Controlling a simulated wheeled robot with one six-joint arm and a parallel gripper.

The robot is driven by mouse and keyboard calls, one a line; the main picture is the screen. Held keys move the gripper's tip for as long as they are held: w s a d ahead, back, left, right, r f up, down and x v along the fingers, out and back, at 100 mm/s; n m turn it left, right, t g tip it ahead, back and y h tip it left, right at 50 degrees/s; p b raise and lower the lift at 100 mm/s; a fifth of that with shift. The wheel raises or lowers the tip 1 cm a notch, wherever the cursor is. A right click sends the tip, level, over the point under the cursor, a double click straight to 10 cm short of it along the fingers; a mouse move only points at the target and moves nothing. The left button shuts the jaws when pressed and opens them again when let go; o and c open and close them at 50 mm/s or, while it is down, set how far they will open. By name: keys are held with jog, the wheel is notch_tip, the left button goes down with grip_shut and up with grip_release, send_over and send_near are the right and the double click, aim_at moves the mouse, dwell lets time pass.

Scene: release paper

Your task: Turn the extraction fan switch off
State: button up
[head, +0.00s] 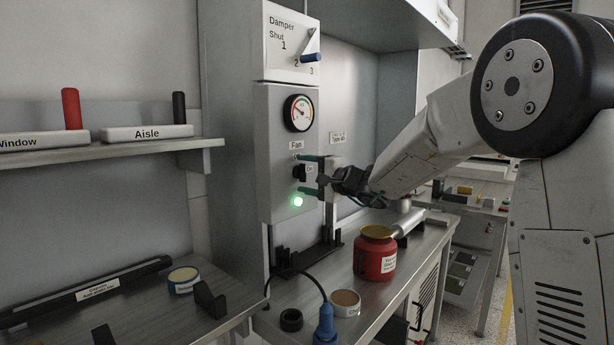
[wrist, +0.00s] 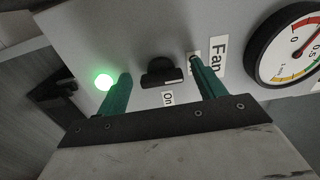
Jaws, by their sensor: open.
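The black fan switch (head: 299,172) sits on the grey panel under the "Fan" label, beside a small "On" label. It also shows in the wrist view (wrist: 163,72), with the "On" label (wrist: 168,98) next to it. A green lamp (head: 298,202) is lit below the switch; it also glows in the wrist view (wrist: 104,81). My gripper (head: 308,174) is open at the panel, its two green fingers above and below the switch. In the wrist view my gripper (wrist: 163,85) has one finger on each side of the switch. I cannot tell whether either finger touches it.
On the bench below stand a red jar (head: 375,254), a small tin (head: 345,303) and a blue tool (head: 325,325). A shelf (head: 110,149) is at left.

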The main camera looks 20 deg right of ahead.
jog(key=v, duration=0.7)
jog(key=shift+s+d, duration=0.2)
jog(key=shift+s, duration=0.15)
jog(key=s+a+f+n+g, duration=0.35)
jog(key=s+f+g, duration=0.25)
jog(key=s, duration=0.4)
jog(key=s+a+f+n+g, duration=0.2)
jog(key=s+a+f+g, duration=0.3)
jog(key=s, duration=0.6)
jog(key=s+d+f+n+g+h, duration=0.1)
jog(key=s+d+h, duration=0.3)
jog(key=s, duration=0.7)
jog(key=s+d+f+n+g+h, duration=0.1)
jog(key=s+d+f+n+h, duration=0.2)
jog(key=s, duration=0.9)
jog(key=d+n+h, duration=0.1)
jog(key=h, duration=0.2)
jog(key=shift+g, duration=0.3)
